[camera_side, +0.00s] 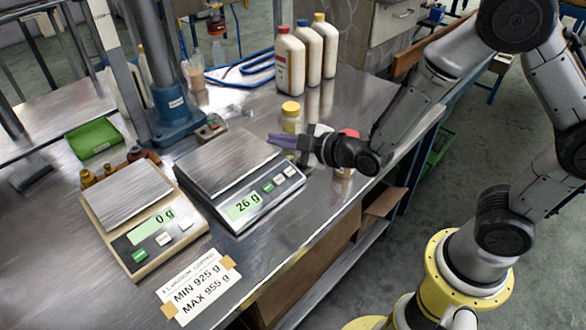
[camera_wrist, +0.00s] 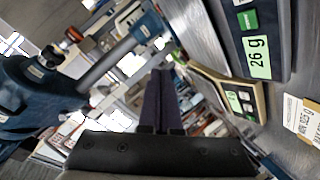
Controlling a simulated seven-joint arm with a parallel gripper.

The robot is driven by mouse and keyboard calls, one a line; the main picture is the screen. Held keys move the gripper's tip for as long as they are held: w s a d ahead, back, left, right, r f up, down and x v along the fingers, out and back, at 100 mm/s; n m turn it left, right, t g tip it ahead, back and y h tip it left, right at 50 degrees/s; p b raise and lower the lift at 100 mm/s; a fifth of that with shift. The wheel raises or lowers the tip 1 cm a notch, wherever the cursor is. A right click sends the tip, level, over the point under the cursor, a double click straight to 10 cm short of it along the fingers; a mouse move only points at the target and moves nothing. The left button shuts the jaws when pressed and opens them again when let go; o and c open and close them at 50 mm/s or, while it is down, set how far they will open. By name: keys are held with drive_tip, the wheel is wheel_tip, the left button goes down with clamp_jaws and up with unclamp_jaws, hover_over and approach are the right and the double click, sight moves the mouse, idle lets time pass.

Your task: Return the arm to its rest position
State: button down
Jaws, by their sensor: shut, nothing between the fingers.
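My gripper (camera_side: 284,141) shows purple fingers in the side view, shut and empty, pointing left just above the right rear corner of the right-hand scale. Its fingers (camera_wrist: 161,100) also show in the wrist view, close together with nothing between them. My arm reaches in over the bench edge from the right. The right-hand scale (camera_side: 226,160) has an empty plate and reads 26 g. The left-hand scale (camera_side: 128,195) is also empty and reads 0 g. A bottle with a yellow cap (camera_side: 291,110) stands behind the gripper, partly hidden by it.
The steel bench (camera_side: 370,95) carries three white bottles (camera_side: 290,60) at the back and a blue column stand (camera_side: 175,115) behind the scales. A label card (camera_side: 198,287) lies at the front. Open floor is at right.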

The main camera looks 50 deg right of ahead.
drive_tip(key=s+d+r+m+h, duration=0.1)
drive_tip(key=s+d+r+m, duration=0.15)
drive_tip(key=r, duration=0.65)
drive_tip(key=s+d+r+m, duration=0.2)
drive_tip(key=s+d+r, duration=0.1)
drive_tip(key=r, duration=0.6)
drive_tip(key=s+d+f+m+g, duration=0.1)
drive_tip(key=s+f+m+g, duration=0.2)
drive_tip(key=s, duration=0.8)
drive_tip(key=s+d+f+m+g, duration=0.1)
drive_tip(key=s+f+m+g, duration=0.2)
drive_tip(key=s, duration=0.7)
drive_tip(key=f+g, duration=0.1)
drive_tip(key=g, duration=0.1)
drive_tip(key=shift+s+d+f+g+h, duration=0.4)
